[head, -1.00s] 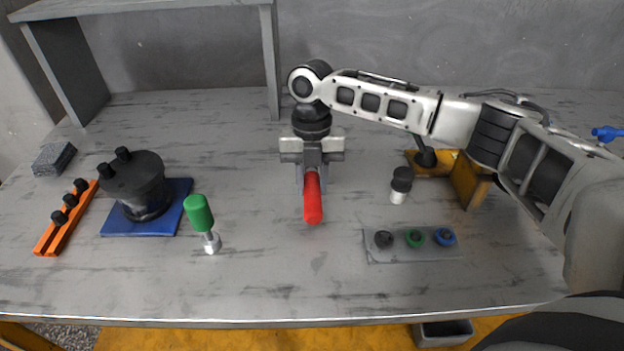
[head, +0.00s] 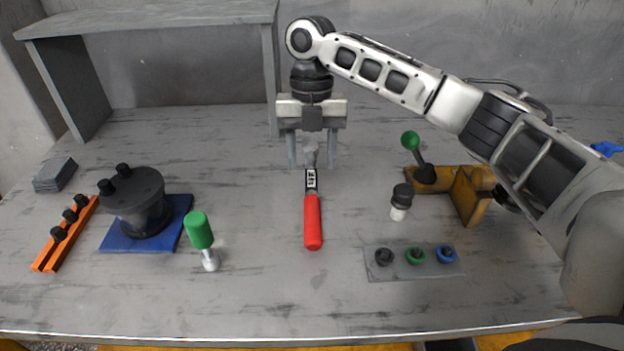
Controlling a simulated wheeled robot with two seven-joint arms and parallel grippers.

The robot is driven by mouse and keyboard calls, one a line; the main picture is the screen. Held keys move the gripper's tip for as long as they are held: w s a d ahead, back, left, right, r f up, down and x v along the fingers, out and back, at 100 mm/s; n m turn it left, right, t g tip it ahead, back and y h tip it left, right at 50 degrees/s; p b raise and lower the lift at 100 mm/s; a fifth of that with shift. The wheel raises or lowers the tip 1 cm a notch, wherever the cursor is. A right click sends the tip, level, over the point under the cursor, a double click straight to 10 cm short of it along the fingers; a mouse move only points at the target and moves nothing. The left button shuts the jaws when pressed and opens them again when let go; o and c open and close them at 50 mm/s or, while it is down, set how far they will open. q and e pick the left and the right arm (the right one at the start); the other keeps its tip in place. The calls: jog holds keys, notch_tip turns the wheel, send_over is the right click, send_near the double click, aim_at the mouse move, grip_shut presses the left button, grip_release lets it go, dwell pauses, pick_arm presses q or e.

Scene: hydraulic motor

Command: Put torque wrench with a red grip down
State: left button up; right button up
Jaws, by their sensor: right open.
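The torque wrench with a red grip (head: 312,222) lies on the grey workbench (head: 300,290) near the middle, its red grip toward the front edge and its grey head toward the back. My right gripper (head: 313,163) is open above and behind the wrench's head end. Its two fingers are spread apart, with the wrench's head showing between them. The fingers hold nothing. My left gripper is not in view.
A black motor (head: 138,203) sits on a blue mat (head: 178,222). An orange rack (head: 64,236) is far left. To the right are a small black-and-white bottle (head: 400,203), a grey ring plate (head: 378,273) and a yellow fixture (head: 468,198).

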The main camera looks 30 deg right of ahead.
jog(key=r, duration=0.2)
jog(key=shift+w+d+r, duration=0.15)
jog(key=shift+w+r, duration=0.1)
jog(key=shift+r, duration=0.1)
